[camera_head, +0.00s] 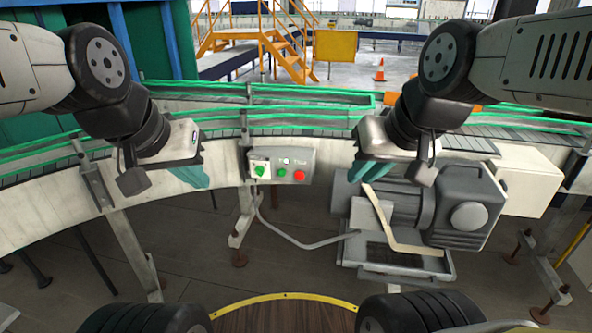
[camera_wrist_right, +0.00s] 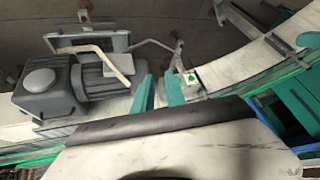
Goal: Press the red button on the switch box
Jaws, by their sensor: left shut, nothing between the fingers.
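The grey switch box (camera_head: 305,159) is mounted on the side of the curved conveyor, near the middle of the head view. The red button (camera_head: 299,175) is at its lower right, with a green button (camera_head: 281,172) to its left and a green rotary switch (camera_head: 260,170) at far left. My left gripper (camera_head: 196,178) is shut and empty, left of the box and apart from it. My right gripper (camera_head: 366,172) is open and empty, right of the box. In the right wrist view, its teal fingers (camera_wrist_right: 159,95) stand apart; the box shows partly beside them, the red button not visible.
A grey motor (camera_head: 405,205) on a stand is below and right of my right gripper, with a cable (camera_head: 290,238) running toward the box. The conveyor (camera_head: 230,162) curves behind both grippers. The space directly before the box is clear.

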